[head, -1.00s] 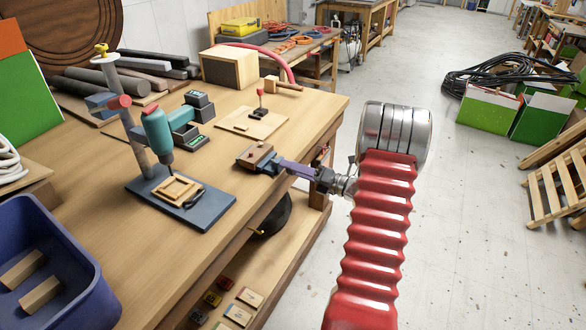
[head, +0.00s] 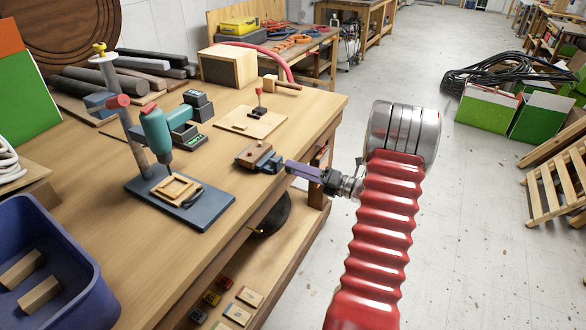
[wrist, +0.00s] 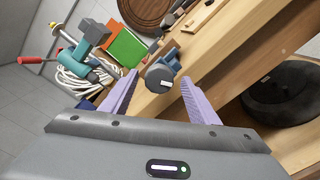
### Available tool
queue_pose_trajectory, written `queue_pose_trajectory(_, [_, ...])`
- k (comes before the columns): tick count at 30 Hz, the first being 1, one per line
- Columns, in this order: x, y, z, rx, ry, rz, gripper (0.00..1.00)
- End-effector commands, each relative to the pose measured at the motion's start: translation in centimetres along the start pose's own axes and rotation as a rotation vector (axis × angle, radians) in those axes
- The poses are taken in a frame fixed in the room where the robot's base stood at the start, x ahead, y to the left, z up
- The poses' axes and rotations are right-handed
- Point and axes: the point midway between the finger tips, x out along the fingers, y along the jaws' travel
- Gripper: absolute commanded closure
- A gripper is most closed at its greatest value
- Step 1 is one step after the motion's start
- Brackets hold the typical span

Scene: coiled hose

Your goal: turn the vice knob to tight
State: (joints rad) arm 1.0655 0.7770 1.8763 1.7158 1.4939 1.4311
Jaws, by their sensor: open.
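The vice (head: 258,157) sits at the right edge of the workbench, with a brown top and a blue-grey body. In the wrist view its dark round knob (wrist: 160,80) faces me, with a small pale mark on its face, and part of the blue vice (wrist: 171,60) shows behind it. My gripper (wrist: 158,77) is open, with one purple finger on each side of the knob and visible space between. In the head view my gripper (head: 287,165) is just right of the vice, fingers pointing at it. I cannot tell whether the fingertips reach past the knob's face.
A drill press (head: 165,140) stands left of the vice on the workbench (head: 110,235). A small board with a red-knobbed lever (head: 259,110) lies behind. A blue bin (head: 75,240) is at lower left.

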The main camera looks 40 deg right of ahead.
Motion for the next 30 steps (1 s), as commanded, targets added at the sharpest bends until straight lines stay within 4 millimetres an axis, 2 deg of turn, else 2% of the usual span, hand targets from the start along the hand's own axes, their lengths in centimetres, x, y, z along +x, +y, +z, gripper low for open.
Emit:
queue_pose_trajectory(12, [-7.4, -0.1, 0.1, 0.000, -0.003, -0.004, 0.45])
queue_pose_trajectory(18, [-10.2, -0.2, 0.1, 0.000, -0.003, -0.003, 0.45])
queue_pose_trajectory(23, [-11.2, -0.2, 0.0, 0.000, -0.001, -0.003, 0.45])
queue_pose_trajectory(30, [-11.3, -0.1, 0.0, 0.000, -0.001, -0.002, 0.45])
